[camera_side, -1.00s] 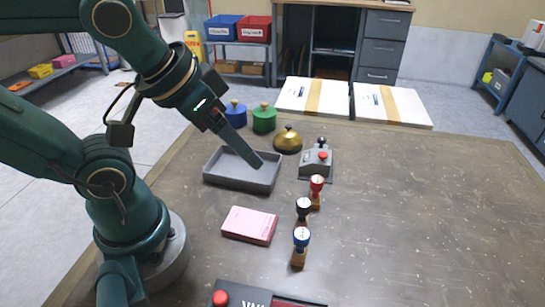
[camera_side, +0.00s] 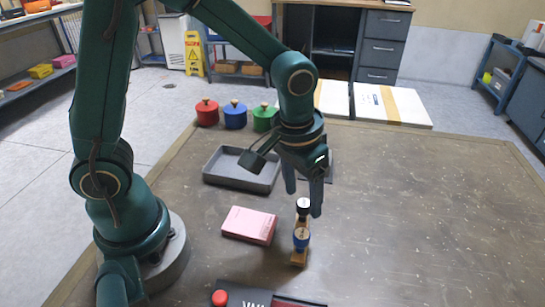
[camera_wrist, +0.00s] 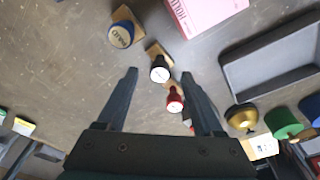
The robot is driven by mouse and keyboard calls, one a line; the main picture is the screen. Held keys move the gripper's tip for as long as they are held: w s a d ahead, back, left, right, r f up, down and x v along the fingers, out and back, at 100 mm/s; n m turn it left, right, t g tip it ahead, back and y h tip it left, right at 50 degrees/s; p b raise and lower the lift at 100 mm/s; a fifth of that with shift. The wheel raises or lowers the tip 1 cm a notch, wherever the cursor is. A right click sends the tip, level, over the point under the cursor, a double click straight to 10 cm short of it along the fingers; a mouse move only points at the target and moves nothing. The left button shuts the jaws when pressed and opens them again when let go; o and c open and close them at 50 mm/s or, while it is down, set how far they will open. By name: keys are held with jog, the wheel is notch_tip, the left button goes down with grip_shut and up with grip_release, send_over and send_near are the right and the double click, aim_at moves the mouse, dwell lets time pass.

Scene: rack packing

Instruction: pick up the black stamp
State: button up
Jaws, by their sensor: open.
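The black stamp (camera_side: 304,204) stands upright on the table, its dark head with a pale label facing up. In the wrist view the black stamp (camera_wrist: 160,72) appears between the fingertips, with its wooden base behind it. My gripper (camera_side: 302,201) is open and points down, its fingertips at about the height of the stamp's head. The wrist view shows my gripper (camera_wrist: 159,74) with nothing held. I cannot tell whether a finger touches the stamp. The blue stamp (camera_side: 301,240) hides part of its lower body in the side view.
The blue stamp (camera_wrist: 122,35) and red stamp (camera_wrist: 174,102) stand close on either side of the black one. A pink box (camera_side: 249,225) lies to the left. A grey tray (camera_side: 225,180) and colored canisters (camera_side: 235,117) stand behind. The table's right side is clear.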

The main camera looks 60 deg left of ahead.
aim_at(302, 203)
jog(key=shift+w+f, duration=0.15)
jog(key=shift+f, duration=0.95)
jog(key=shift+w+f, duration=0.15)
jog(key=shift+f, duration=0.95)
grip_shut()
